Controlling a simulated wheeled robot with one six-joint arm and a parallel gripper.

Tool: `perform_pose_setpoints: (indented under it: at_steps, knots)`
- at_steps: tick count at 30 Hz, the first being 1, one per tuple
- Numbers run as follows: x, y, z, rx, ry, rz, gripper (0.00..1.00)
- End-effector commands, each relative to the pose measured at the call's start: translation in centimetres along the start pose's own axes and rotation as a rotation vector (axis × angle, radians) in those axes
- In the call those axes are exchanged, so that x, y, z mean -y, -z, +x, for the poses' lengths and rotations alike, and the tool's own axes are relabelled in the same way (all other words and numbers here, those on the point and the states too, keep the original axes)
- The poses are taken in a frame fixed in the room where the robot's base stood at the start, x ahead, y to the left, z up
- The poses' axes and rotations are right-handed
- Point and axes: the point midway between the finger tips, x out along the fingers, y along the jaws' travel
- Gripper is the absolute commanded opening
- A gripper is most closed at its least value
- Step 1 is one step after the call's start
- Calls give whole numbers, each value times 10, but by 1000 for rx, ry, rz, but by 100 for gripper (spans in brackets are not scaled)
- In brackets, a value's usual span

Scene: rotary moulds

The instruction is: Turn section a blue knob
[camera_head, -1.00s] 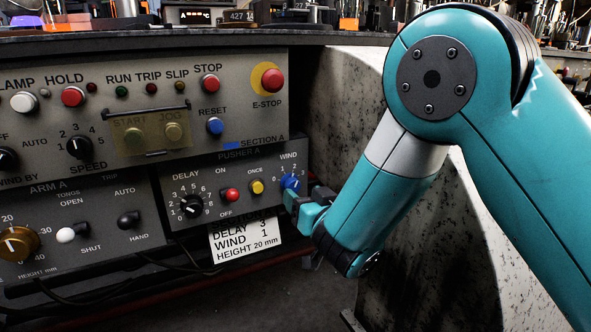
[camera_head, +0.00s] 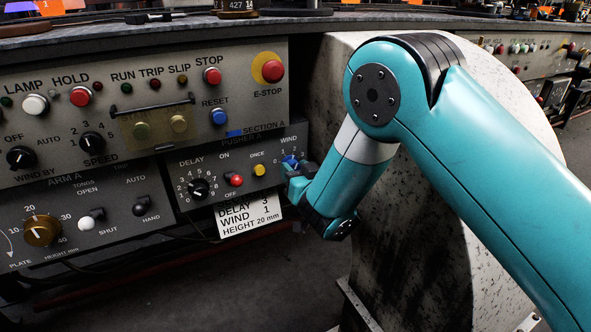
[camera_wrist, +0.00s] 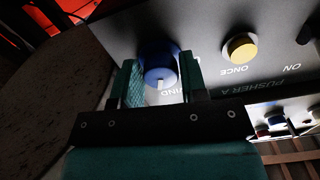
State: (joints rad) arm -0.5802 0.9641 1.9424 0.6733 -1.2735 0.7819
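The blue knob (camera_head: 291,161) is at the right end of the Pusher A panel (camera_head: 270,185), under the word WIND, with small numbers around it. My gripper (camera_wrist: 163,85) has one finger on each side of the knob. The fingers stand very close to its sides, and I cannot tell whether both press on it. In the head view my gripper (camera_head: 295,176) reaches the knob from the lower right and partly covers it.
A yellow ONCE button (camera_head: 259,170), a red button (camera_head: 236,180) and a black DELAY knob (camera_head: 198,188) sit left of the knob. A white card (camera_head: 249,214) reading DELAY 3, WIND 1, HEIGHT 20 mm hangs below. A large speckled drum (camera_head: 420,235) stands to the right.

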Motion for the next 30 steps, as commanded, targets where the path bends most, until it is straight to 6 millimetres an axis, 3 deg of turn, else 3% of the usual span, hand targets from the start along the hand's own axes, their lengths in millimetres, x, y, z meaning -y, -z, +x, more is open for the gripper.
perform_pose_setpoints:
  at_steps: [1,3,4,17,30]
  knots:
    - [0,0,0,0,0,0,28]
    - [0,0,0,0,0,0,12]
    - [0,0,0,0,0,0,11]
    - [0,1,0,0,-1,-94,11]
    - [-1,1,0,1,-1,-447,11]
